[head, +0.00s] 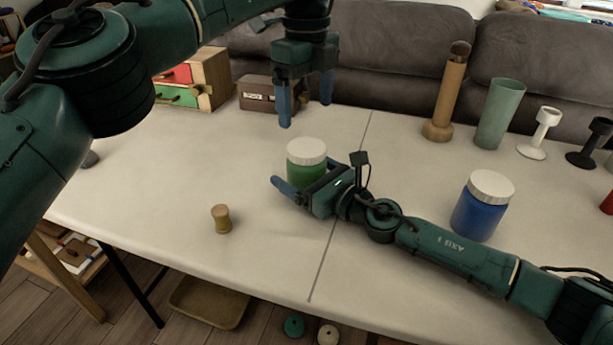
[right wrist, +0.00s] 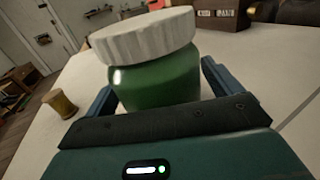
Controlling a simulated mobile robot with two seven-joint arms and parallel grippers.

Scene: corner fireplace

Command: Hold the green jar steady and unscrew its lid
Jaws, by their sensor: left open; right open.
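The green jar (head: 305,173) stands upright on the white table with its white ribbed lid (head: 307,151) on top. In the right wrist view the green jar (right wrist: 158,82) and lid (right wrist: 145,35) fill the middle. My right gripper (head: 302,185) is low at the table, open, with its blue fingers on either side of the jar; I cannot tell whether they touch it. It also shows in the right wrist view (right wrist: 160,85). My left gripper (head: 306,106) is open and empty, pointing down above and behind the lid, apart from it.
A blue jar (head: 480,207) with a white lid stands at the right. A small wooden peg (head: 221,218) is at the left front. A wooden cylinder (head: 445,100), a green cup (head: 499,113) and a white goblet (head: 539,133) stand along the back. A brown box (head: 256,94) is at the back left.

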